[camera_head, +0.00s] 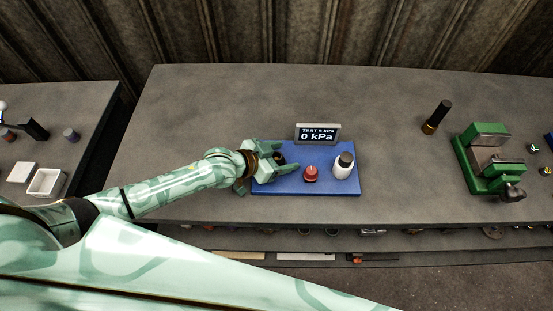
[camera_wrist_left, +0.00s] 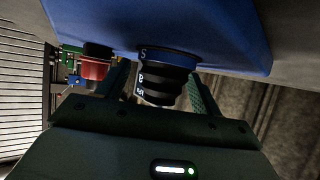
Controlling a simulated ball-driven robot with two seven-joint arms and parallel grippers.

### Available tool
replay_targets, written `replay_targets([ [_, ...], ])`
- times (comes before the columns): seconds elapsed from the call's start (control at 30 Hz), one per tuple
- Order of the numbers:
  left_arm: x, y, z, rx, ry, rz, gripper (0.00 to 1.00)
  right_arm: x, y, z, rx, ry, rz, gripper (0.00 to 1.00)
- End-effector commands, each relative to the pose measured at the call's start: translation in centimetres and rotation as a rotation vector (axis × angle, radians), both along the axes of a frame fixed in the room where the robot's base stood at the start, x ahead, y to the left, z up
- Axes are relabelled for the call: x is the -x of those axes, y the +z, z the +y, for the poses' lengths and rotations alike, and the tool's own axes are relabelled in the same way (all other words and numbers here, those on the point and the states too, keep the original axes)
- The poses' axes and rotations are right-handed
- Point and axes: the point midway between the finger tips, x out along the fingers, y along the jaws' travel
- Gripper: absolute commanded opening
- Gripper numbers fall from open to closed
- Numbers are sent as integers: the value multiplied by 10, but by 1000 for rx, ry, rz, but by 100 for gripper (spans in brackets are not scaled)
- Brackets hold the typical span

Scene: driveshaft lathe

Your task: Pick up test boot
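The test boot, a black ribbed stepped piece with white letters, stands on the blue base plate and shows in the left wrist view (camera_wrist_left: 165,78). In the head view it is mostly hidden between my fingers, with a dark bit showing (camera_head: 280,158). My left gripper (camera_head: 278,159) is at the left end of the blue plate (camera_head: 330,187). In the left wrist view its fingers (camera_wrist_left: 160,88) stand either side of the boot, with a visible gap on the left side; contact on the right side is unclear. The gripper looks open. My right gripper is not in view.
A display reading 0 kPa (camera_head: 318,133) stands behind. The bench between is clear.

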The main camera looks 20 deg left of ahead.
Motion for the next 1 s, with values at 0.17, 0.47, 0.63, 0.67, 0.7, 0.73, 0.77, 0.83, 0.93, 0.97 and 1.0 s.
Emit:
replay_targets([
  [0.17,0,0,0,0,0,0,18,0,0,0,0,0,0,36],
  [0.47,0,1,0,0,0,0,13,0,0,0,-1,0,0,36],
  [0.63,0,13,1,0,0,-2,13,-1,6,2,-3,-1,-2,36],
  [0.67,0,17,0,1,0,-3,13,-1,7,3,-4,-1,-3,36],
  [0.7,0,23,0,1,0,-3,13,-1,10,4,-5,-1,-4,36],
  [0.73,0,29,1,0,0,-3,13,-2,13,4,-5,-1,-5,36],
  [0.77,0,35,0,1,-1,-3,13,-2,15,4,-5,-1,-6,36],
  [0.83,11,47,-1,3,-1,1,13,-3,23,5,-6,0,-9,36],
  [0.93,29,69,-3,2,-2,-1,13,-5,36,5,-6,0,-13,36],
  [0.97,35,77,-4,3,-1,0,13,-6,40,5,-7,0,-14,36],
  [1.0,44,88,-5,2,-3,-1,13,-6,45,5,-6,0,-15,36],
])
